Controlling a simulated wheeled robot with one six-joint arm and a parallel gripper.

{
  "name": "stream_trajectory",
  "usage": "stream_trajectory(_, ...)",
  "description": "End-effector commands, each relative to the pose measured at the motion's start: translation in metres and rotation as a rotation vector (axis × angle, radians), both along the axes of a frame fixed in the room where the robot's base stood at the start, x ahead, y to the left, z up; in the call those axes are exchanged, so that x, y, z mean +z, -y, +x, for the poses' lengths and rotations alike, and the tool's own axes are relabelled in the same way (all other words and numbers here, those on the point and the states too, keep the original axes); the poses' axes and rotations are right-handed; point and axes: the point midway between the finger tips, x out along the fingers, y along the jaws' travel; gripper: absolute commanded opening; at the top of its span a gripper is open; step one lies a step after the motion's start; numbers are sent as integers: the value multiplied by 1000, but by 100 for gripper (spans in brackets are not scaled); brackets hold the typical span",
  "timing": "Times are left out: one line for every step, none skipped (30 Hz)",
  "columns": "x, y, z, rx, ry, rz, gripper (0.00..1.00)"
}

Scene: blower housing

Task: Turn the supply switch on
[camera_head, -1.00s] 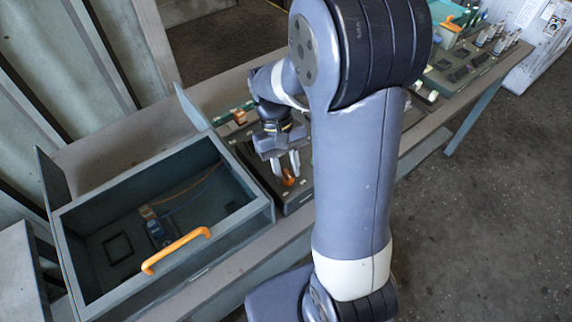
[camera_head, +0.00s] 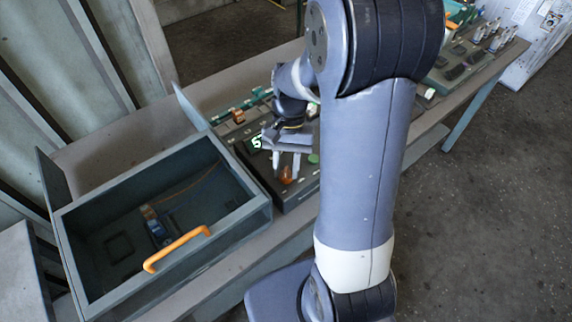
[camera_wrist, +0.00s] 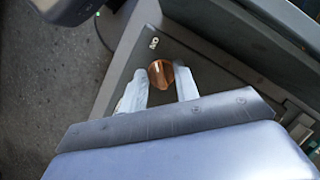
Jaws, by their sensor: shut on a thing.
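The supply switch is an orange-brown knob (camera_head: 286,174) near the front edge of the dark control panel (camera_head: 293,198). In the wrist view, the knob (camera_wrist: 160,73) sits between the tips of my two pale fingers. A small white marking (camera_wrist: 153,43) shows on the panel beyond it; I cannot read it surely. My gripper (camera_head: 288,170) points down at the panel and is shut on the knob; it also shows in the wrist view (camera_wrist: 160,84). A bright green digit like a 5 (camera_head: 257,142) shows on the panel's left part. The gripper and arm hide part of the panel.
Left of the panel is an open grey box (camera_head: 65,245) with an orange handle (camera_head: 178,249) and a blue part (camera_head: 157,233) inside. Other equipment (camera_head: 462,60) stands along the bench to the right. My arm hides the middle.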

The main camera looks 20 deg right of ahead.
Motion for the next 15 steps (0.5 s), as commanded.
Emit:
stream_trajectory(0, 0, 0, -4, 2, -1, 7)
stream_trajectory(0, 0, 1, -6, 2, 0, 7)
stream_trajectory(0, 0, 1, -8, 2, -1, 7)
stream_trajectory(0, 0, 1, -8, 2, 0, 7)
stream_trajectory(0, 0, 1, -8, 2, 0, 7)
stream_trajectory(0, 0, 0, -8, 2, 0, 7)
stream_trajectory(0, 0, 0, -8, 2, 0, 7)
stream_trajectory(0, 0, 0, -8, 2, -1, 7)
stream_trajectory(0, 0, 0, -8, 2, -1, 7)
stream_trajectory(0, 0, 0, -8, 2, -1, 7)
stream_trajectory(0, 0, 0, -8, 2, -1, 7)
stream_trajectory(0, 0, 0, -8, 2, -1, 7)
stream_trajectory(0, 0, 0, -8, 2, -1, 30)
stream_trajectory(0, 0, 0, -8, 2, -1, 33)
stream_trajectory(0, 0, 0, -8, 2, -1, 36)
